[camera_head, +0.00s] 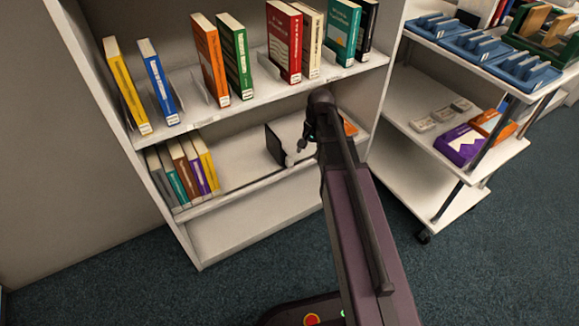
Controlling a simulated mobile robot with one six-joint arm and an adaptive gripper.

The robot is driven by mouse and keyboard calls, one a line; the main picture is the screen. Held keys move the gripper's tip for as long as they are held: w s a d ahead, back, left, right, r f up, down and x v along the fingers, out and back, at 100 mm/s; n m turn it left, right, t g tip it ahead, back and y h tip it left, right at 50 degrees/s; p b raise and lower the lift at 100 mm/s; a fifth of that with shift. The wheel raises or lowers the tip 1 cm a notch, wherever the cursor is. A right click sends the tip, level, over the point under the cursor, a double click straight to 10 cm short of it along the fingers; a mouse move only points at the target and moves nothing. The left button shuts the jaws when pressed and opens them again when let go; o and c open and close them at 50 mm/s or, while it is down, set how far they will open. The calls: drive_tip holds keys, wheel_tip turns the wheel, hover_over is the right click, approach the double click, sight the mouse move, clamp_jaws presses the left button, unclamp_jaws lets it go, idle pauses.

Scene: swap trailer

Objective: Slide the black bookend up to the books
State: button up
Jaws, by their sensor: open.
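The black bookend (274,146) stands upright on the lower shelf of the white bookcase, right of the middle. A row of books (182,172) stands at the left end of the same shelf, with a wide bare stretch between them and the bookend. My gripper (301,146) is open and just right of the bookend, at shelf height. Its fingers are small and dark here, and I cannot tell whether they touch the bookend. My arm hides part of the shelf's right end.
An orange item (349,127) shows behind my arm at the lower shelf's right end. The upper shelf (262,88) holds several books above. A white cart (440,150) with blue trays and boxes stands to the right. The bottom bay (250,218) looks empty.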

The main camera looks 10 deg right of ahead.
drive_tip(key=w+d+m, duration=0.2)
drive_tip(key=w, duration=0.1)
drive_tip(key=w+d+f+m+y+b, duration=0.1)
drive_tip(key=w+d+m, duration=0.1)
drive_tip(key=d, duration=0.1)
drive_tip(key=w+d+f+m+y+b, duration=0.1)
drive_tip(key=w+d+m, duration=0.1)
drive_tip(key=w, duration=0.1)
drive_tip(key=shift+w+d+f+g, duration=0.15)
drive_tip(key=shift+w+g, duration=0.15)
drive_tip(key=shift+w+d+m, duration=0.3)
drive_tip(key=shift+d+m, duration=0.1)
drive_tip(key=shift+m, duration=0.2)
drive_tip(key=shift+a, duration=0.1)
approach(289, 157)
drive_tip(key=x, duration=0.5)
drive_tip(key=shift+f, duration=0.1)
drive_tip(key=shift+a+f+b, duration=0.1)
drive_tip(key=shift+f+b, duration=0.45)
drive_tip(key=shift+b, duration=0.15)
drive_tip(key=shift+b+x, duration=1.7)
drive_tip(key=shift+x, duration=0.2)
